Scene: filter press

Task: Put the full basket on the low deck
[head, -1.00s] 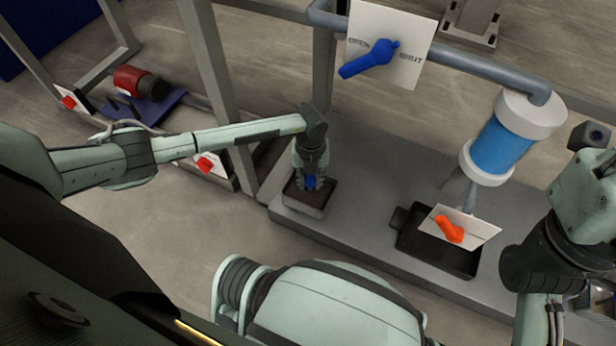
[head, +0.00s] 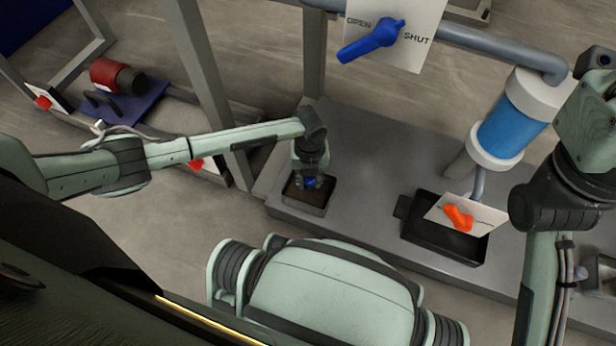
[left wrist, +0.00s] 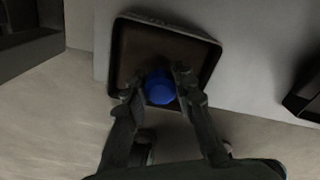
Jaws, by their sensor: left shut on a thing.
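The basket (head: 306,203) is a dark square box with brown contents, on or just above the left end of the grey low deck (head: 352,196); I cannot tell whether it touches. It has a blue knob or handle (head: 310,182) at its middle. My left gripper (head: 311,178) reaches down from above and is shut on the blue handle. In the left wrist view the basket (left wrist: 203,72) shows from above, with the two fingers on either side of the blue handle (left wrist: 160,88). My right arm is at the right edge of the head view; its gripper fingers are not visible.
A black tray (head: 415,238) sits on the deck, under a panel with an orange lever (head: 458,217). A blue filter housing (head: 508,130) stands behind it. A blue valve lever (head: 370,42) is on a plate marked OPEN and SHUT. A frame post (head: 212,85) stands left of the basket.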

